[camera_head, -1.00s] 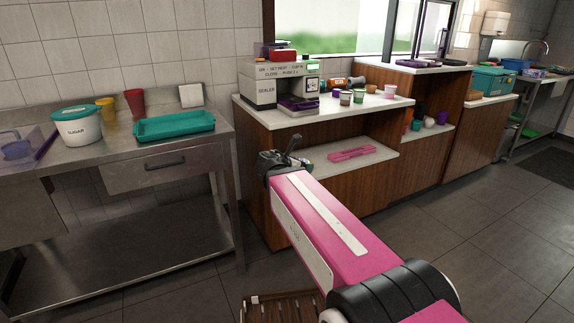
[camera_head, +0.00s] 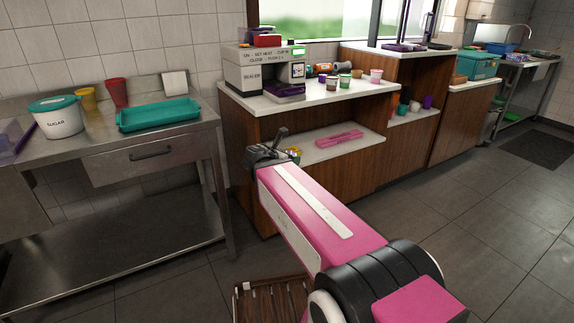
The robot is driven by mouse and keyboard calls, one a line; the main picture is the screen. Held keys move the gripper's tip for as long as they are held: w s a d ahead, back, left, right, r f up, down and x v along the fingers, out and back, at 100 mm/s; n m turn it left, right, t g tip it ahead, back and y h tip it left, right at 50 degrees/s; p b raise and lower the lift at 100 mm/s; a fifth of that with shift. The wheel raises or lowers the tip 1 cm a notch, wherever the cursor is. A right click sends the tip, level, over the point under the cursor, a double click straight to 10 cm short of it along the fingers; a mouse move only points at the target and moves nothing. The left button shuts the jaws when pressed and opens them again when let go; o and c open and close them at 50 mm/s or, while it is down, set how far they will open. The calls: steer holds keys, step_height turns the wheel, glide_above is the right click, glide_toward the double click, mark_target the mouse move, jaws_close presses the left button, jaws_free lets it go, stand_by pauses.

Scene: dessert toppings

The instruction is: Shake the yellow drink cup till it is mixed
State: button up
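A yellow cup (camera_head: 87,99) stands upright on the steel table at the left, behind the white sugar tub and beside a red cup. My gripper (camera_head: 268,150) is at the far end of my pink arm, in front of the wooden counter's lower shelf and well to the right of that cup. Its fingers are small, dark and partly hidden by the arm, so I cannot tell whether they are open or shut.
The steel table (camera_head: 95,150) holds the sugar tub (camera_head: 57,117), red cup (camera_head: 117,93) and teal tray (camera_head: 158,114). The counter (camera_head: 310,110) carries a sealer machine (camera_head: 265,70) and several small cups. A slatted brown thing (camera_head: 270,298) is low in front.

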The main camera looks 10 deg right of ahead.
step_height(320, 180, up, 6)
steer(key=shift+f, duration=0.1)
step_height(320, 180, down, 6)
steer(key=shift+f, duration=0.1)
stand_by(0.3)
